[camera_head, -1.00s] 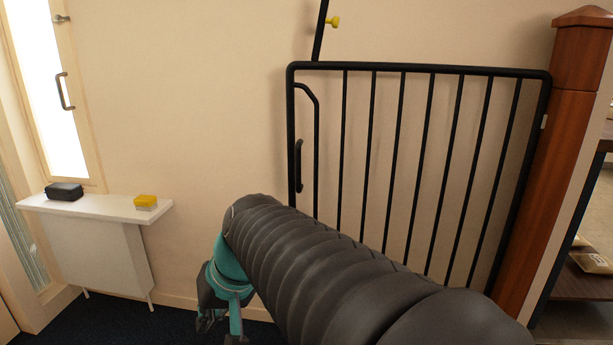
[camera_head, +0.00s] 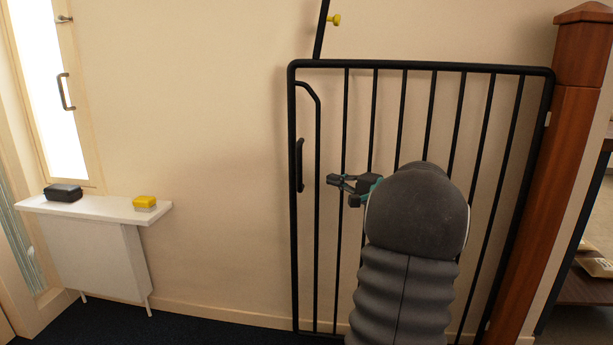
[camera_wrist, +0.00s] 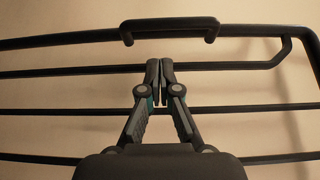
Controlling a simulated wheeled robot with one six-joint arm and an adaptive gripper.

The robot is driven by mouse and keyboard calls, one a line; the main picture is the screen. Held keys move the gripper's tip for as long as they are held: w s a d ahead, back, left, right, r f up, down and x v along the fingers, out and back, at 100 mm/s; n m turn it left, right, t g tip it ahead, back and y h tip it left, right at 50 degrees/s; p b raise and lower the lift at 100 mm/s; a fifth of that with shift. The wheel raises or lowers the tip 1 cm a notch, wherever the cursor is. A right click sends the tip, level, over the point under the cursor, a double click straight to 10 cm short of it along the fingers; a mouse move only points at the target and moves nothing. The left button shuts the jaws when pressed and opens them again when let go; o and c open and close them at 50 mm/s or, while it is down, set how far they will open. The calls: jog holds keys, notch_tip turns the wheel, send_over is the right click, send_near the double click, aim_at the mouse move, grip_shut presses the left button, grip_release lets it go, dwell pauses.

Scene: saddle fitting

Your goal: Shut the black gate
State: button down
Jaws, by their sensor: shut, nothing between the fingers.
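The black gate (camera_head: 403,67) is a barred frame standing in front of the beige wall, its right side by the wooden post (camera_head: 563,165). Its handle (camera_head: 299,165) is on the left upright. My gripper (camera_head: 331,181) is shut and empty, pointing left, a little right of the handle and close to the bars. In the wrist view the handle (camera_wrist: 169,25) lies just beyond my fingertips (camera_wrist: 160,66), apart from them. The fingertips overlap a gate bar in that view; I cannot tell whether they touch it. My arm hides the gate's lower right middle.
A white ledge (camera_head: 103,209) at the left bears a black case (camera_head: 63,193) and a yellow box (camera_head: 145,202). Dark floor (camera_head: 215,332) lies clear between ledge and gate.

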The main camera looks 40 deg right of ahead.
send_near(293, 168)
jog(key=w, duration=0.4)
jog(key=shift+w+a+p, duration=0.15)
jog(key=shift+a+p, duration=0.05)
jog(key=shift+p, duration=0.1)
jog(key=shift+a, duration=0.1)
